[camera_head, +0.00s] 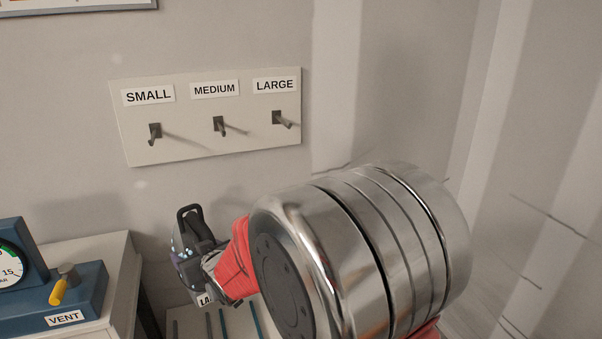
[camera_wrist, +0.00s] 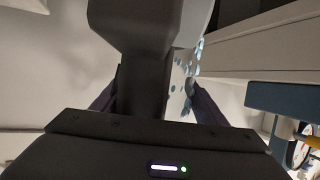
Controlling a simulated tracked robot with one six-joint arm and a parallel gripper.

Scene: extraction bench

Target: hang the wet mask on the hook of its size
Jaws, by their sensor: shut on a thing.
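The mask (camera_head: 184,262) is dark with a grey part, a strap loop on top and small bright droplets. In the head view it is held out left of my arm, below the hook board. A white tag (camera_head: 205,299) on it reads "LA", the rest hidden. My gripper (camera_wrist: 157,100) is shut on the mask (camera_wrist: 150,35), which fills the middle of the wrist view. The board (camera_head: 215,145) carries three bare hooks: SMALL (camera_head: 154,133), MEDIUM (camera_head: 219,125) and LARGE (camera_head: 281,119). The mask is apart from all of them.
A white cabinet (camera_head: 122,285) stands at lower left with a blue VENT unit (camera_head: 85,300), its yellow-handled valve (camera_head: 59,291) and a gauge (camera_head: 12,266). A slatted surface (camera_head: 222,325) lies below the mask. The wall between mask and board is clear.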

